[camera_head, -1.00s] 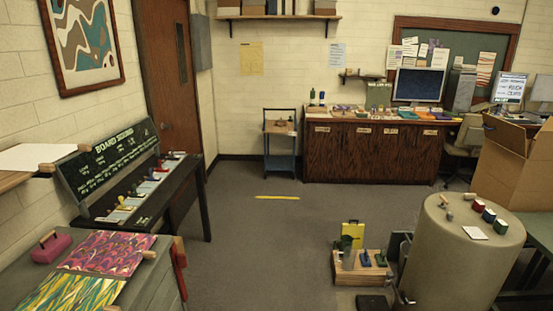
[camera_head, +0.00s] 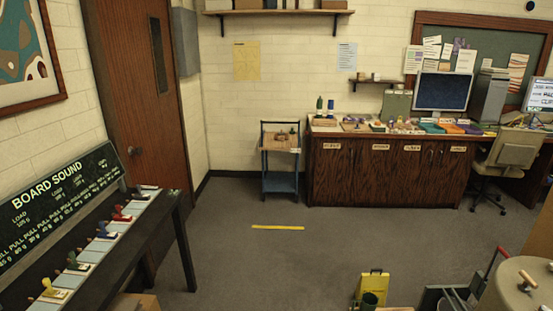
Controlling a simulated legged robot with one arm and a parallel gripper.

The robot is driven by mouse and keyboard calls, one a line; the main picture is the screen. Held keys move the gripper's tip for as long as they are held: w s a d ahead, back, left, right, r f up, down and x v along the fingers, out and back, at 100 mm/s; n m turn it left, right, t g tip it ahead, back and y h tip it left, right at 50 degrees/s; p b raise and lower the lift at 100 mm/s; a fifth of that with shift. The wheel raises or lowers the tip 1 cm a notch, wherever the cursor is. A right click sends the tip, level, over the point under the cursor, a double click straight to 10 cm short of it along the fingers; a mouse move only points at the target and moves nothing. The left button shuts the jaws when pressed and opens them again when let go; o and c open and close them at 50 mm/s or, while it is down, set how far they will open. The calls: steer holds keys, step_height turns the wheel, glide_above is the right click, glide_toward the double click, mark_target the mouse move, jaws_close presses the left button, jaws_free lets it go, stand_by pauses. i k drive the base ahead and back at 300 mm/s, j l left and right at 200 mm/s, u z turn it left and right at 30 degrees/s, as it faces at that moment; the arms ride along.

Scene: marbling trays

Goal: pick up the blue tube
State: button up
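I cannot make out a blue tube for certain. A small dark blue upright item (camera_head: 331,104) stands beside a dark green one (camera_head: 319,103) at the left end of the far wooden counter (camera_head: 345,175). They are too small to tell what they are. A small blue-handled piece (camera_head: 106,232) lies on the slanted Board Sound stand (camera_head: 160,232) at the left, among red, green and yellow ones. My gripper is not in view.
Open grey floor (camera_head: 235,260) with a yellow strip (camera_head: 278,227) lies ahead. A blue cart (camera_head: 281,165) stands left of the counter. A yellow caddy (camera_head: 374,285) is at the bottom. A round drum top (camera_head: 515,290) and an office chair (camera_head: 505,165) are on the right.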

mark_target(331, 103)
steer(key=i, duration=1.2)
steer(key=i+j+z, duration=0.1)
steer(key=i, duration=1.05)
steer(key=i+j, duration=0.1)
steer(key=i, duration=1.1)
steer(key=i+j+z, duration=0.1)
steer(key=i+z, duration=0.2)
steer(key=i, duration=0.2)
steer(key=i+j+z, duration=0.3)
steer(key=i, duration=0.25)
steer(key=i+l+u, duration=0.25)
steer(key=i+l, duration=0.5)
steer(key=i, duration=0.3)
steer(key=i+l+u, duration=0.25)
steer(key=i+l, duration=0.7)
